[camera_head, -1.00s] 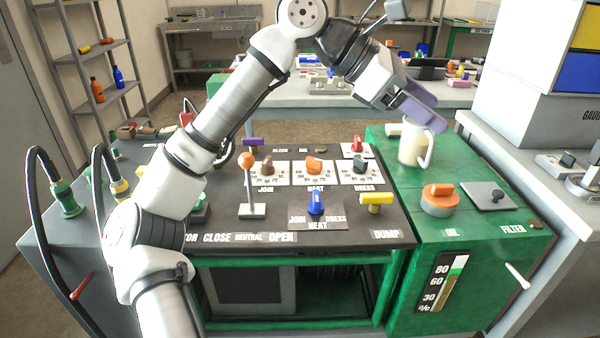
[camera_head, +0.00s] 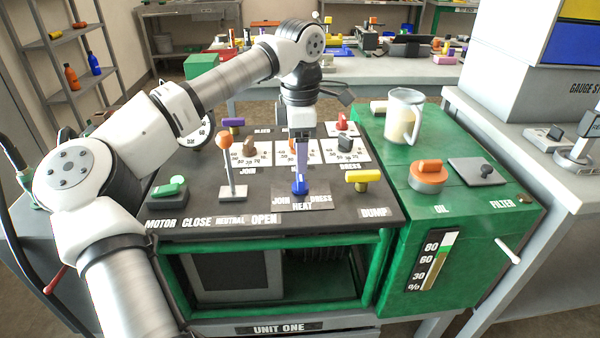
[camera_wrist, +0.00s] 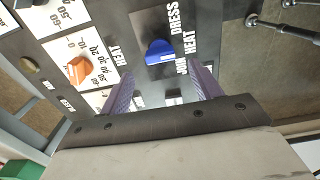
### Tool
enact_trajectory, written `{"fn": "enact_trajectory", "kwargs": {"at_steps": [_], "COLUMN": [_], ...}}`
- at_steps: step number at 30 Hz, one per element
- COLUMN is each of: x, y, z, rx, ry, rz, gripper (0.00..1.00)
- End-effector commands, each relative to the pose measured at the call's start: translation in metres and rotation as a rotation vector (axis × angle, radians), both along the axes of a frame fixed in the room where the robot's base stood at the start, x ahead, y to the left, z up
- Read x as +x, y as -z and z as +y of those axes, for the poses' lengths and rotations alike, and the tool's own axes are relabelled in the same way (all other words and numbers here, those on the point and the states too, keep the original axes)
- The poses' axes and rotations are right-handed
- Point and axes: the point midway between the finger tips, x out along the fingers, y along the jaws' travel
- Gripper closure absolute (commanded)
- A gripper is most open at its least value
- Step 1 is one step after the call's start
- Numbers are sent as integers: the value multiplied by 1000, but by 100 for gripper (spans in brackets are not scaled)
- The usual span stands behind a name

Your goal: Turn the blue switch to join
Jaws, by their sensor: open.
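The blue switch (camera_head: 299,188) sits on a dark plate marked JOIN, HEAT and DRESS, at the front middle of the black panel.
An orange-knobbed lever (camera_head: 226,145) stands left of the switch, and a yellow knob (camera_head: 362,178) sits to its right. Behind are the small dials, including a black one (camera_head: 346,142). A clear mug (camera_head: 403,115) stands on the green cabinet (camera_head: 460,165).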

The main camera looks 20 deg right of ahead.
Motion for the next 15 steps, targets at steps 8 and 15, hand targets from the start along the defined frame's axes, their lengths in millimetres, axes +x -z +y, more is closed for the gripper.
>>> {"fn": "enact_trajectory", "kwargs": {"at_steps": [8,15], "x": [0,0], "y": [46,57], "z": [0,0], "rx": [-1,-1], "ry": [0,0], "rz": [2,-1], "gripper": [36,36]}}
